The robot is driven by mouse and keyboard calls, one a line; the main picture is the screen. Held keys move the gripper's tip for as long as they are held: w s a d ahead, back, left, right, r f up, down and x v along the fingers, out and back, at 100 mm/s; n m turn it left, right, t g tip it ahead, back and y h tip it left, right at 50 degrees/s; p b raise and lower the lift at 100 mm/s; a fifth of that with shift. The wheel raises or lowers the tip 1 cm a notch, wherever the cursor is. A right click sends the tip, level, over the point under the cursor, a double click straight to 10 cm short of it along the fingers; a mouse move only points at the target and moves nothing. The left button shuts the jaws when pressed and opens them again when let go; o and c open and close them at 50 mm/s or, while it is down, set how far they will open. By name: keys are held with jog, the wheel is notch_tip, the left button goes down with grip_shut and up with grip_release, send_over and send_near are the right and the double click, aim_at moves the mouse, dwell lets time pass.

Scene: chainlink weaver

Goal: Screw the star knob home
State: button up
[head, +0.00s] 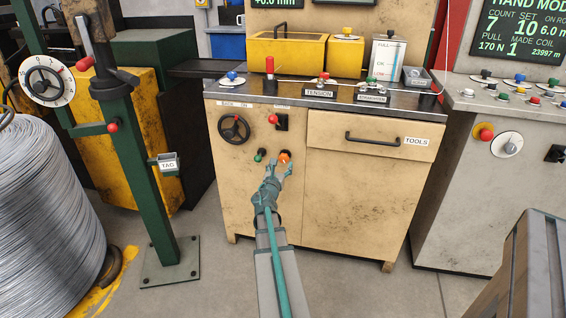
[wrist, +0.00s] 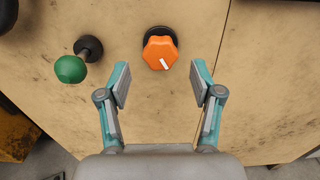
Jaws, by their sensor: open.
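The orange star knob (wrist: 160,53) sits on a black round base on the cabinet's front panel. A white mark on its face points to the lower right in the wrist view. In the head view the knob (head: 285,156) shows just beyond my gripper. My gripper (wrist: 161,85) is open and empty, with its two fingers apart below the knob in the wrist view. The knob lies beyond the fingertips, roughly centred between them, and nothing touches it that I can see. In the head view my gripper (head: 276,172) points at the panel and partly overlaps the knob's surroundings.
A green ball-ended lever (wrist: 71,68) stands left of the knob. A black handwheel (head: 234,128) and a red-knobbed switch (head: 275,120) are above on the beige cabinet (head: 335,200). A TOOLS drawer (head: 385,138) is to the right. A green post (head: 150,190) stands at left.

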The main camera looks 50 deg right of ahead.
aim_at(283, 161)
jog(key=shift+x, duration=1.95)
jog(key=c, duration=1.1)
